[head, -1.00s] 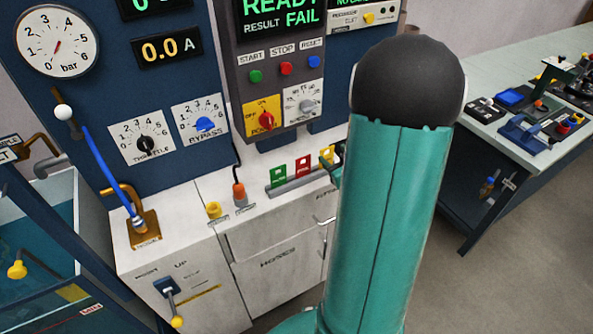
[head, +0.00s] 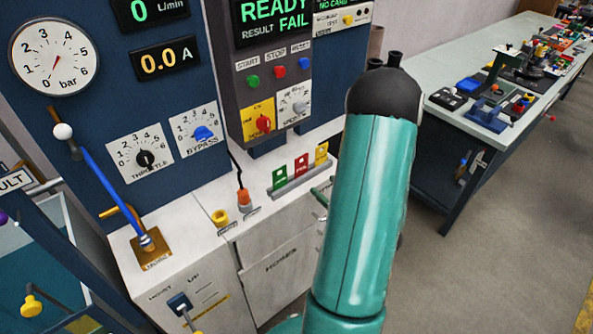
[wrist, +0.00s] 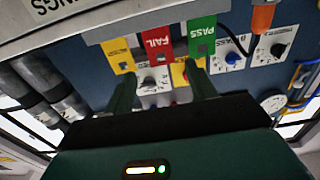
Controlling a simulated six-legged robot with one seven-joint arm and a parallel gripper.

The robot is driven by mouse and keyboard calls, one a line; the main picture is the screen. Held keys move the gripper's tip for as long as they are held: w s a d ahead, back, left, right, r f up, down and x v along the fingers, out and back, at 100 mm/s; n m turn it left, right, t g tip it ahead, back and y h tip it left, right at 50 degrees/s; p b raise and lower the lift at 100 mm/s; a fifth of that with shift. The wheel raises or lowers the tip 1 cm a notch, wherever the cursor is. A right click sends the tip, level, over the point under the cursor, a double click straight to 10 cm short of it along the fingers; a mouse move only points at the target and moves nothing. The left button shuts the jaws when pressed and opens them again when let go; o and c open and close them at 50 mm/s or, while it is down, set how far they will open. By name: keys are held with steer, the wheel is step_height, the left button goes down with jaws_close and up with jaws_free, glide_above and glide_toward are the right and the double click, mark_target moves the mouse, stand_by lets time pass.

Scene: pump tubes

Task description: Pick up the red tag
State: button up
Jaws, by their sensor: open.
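The red tag (head: 301,164) stands in a grey rack on the white counter, between a green tag (head: 280,175) and a yellow tag (head: 321,153). In the wrist view the red tag (wrist: 157,42) reads FAIL and lies upside down, with the green PASS tag (wrist: 201,36) to its right and the yellow tag (wrist: 119,56) to its left. My gripper (wrist: 163,88) is open and empty. Its two fingers point toward the tags, one on each side of the red tag in the picture. I cannot tell the gap to it. My arm hides most of the gripper in the head view.
The grey rack (head: 301,181) sits at the counter's front edge, above the hose drawer (head: 280,258). An orange-topped plug (head: 243,198) and a yellow cap (head: 219,217) stand left of it. The control box (head: 270,75) is behind. A workbench (head: 470,112) is at right.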

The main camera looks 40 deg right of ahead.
mark_target(302, 166)
steer(key=w, duration=0.3)
steer(key=w+d, duration=0.1)
steer(key=w, duration=0.5)
steer(key=shift+d+f, duration=0.1)
steer(key=shift+d, duration=0.1)
steer(key=w, duration=0.4)
steer(key=shift+w+d, duration=0.2)
steer(key=shift+w, duration=0.15)
steer(key=shift+c, duration=0.5)
steer(key=c, duration=0.6)
